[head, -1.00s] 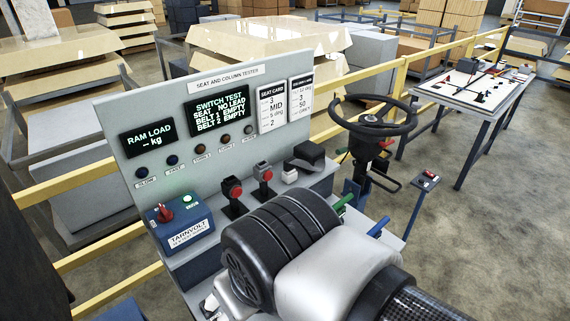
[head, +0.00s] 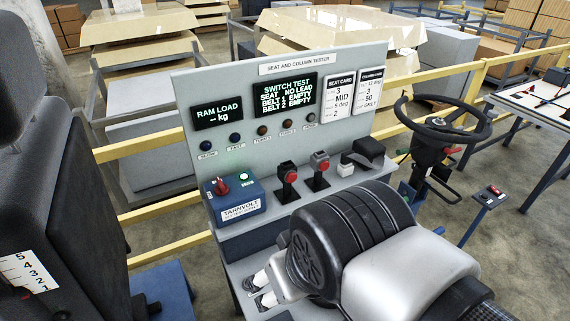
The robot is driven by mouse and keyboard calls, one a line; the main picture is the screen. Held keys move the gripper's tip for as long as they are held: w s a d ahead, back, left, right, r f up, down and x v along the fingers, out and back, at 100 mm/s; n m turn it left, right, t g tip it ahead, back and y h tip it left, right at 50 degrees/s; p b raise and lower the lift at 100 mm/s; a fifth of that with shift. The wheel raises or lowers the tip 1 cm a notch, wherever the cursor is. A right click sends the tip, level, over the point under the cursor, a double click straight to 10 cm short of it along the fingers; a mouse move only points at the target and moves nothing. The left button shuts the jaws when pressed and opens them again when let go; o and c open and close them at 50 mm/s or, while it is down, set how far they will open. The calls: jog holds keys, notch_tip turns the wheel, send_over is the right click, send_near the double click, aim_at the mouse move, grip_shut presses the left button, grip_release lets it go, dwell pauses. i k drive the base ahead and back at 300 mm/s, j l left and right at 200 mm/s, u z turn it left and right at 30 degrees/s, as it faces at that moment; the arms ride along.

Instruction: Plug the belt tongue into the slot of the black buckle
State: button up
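The black buckle (head: 287,180) stands upright on the tester's shelf, with a red button on its front. A greyer buckle (head: 320,168), also with a red button, stands to its right. The screen (head: 285,95) reads "BELT 1 EMPTY" and "BELT 2 EMPTY". I cannot make out the belt tongue. My arm's thick links fill the lower right and hide part of the shelf.
A blue Tarnvolt box (head: 236,205) with a red knob sits left of the buckles. A black seat (head: 50,200) stands at the left. A steering wheel (head: 445,120) is at the right. A yellow rail (head: 160,248) runs behind the tester (head: 185,120).

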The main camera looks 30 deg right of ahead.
aim_at(344, 159)
jog(key=k+l, duration=0.6)
jog(key=l, duration=0.25)
jog(key=i+l, duration=0.15)
jog(key=l, duration=0.2)
jog(key=i+l, duration=0.2)
jog(key=l, duration=0.15)
jog(key=i+l, duration=0.15)
jog(key=l, duration=0.2)
jog(key=i+l, duration=0.2)
jog(key=l, duration=0.15)
